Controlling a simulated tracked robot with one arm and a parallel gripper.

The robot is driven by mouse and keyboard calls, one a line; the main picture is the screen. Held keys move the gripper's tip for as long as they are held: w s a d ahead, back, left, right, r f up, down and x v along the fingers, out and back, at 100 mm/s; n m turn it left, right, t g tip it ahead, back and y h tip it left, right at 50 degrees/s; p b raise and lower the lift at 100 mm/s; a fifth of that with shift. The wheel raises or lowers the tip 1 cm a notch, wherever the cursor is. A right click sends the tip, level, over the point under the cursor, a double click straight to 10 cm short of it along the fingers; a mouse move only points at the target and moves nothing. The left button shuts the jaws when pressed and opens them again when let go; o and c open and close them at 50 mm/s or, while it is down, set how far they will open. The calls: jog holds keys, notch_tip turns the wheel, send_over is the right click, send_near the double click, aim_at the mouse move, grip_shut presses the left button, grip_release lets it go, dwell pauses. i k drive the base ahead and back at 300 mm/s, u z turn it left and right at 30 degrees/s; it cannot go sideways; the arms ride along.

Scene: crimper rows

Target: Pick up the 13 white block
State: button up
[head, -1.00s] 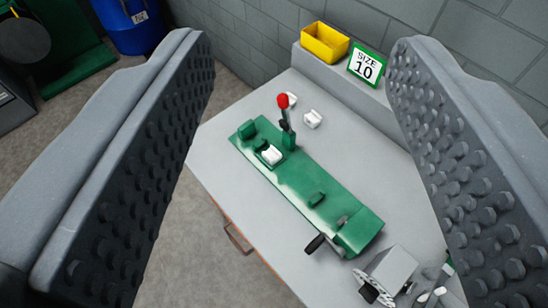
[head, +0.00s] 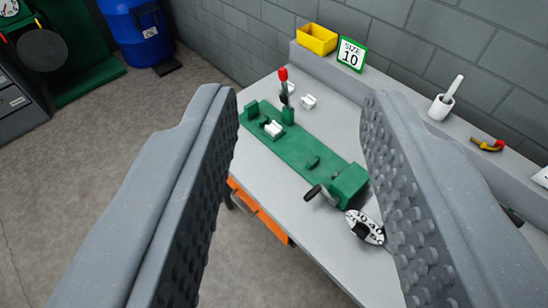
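Three small white blocks show, and no number is readable on any of them. One white block (head: 273,129) sits on the green crimper fixture (head: 300,150). A second white block (head: 308,101) lies on the grey bench behind the fixture. A third white block (head: 290,88) is partly hidden behind the red-knobbed lever (head: 284,82). My gripper (head: 300,97) is open and empty. Its two studded fingers frame the bench, and the blocks appear between them, farther off.
A yellow bin (head: 317,39) and a white mortar with pestle (head: 441,105) stand on the raised back ledge (head: 400,90). A round dial-like part (head: 365,227) lies near the fixture's right end. A blue barrel (head: 138,32) stands at the back left.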

aim_at(273, 129)
jog(key=z, duration=0.35)
jog(key=k, duration=0.2)
jog(key=u, duration=0.95)
jog(key=i, duration=1.4)
jog(key=z, duration=0.4)
jog(key=i, duration=0.5)
jog(key=z, duration=0.5)
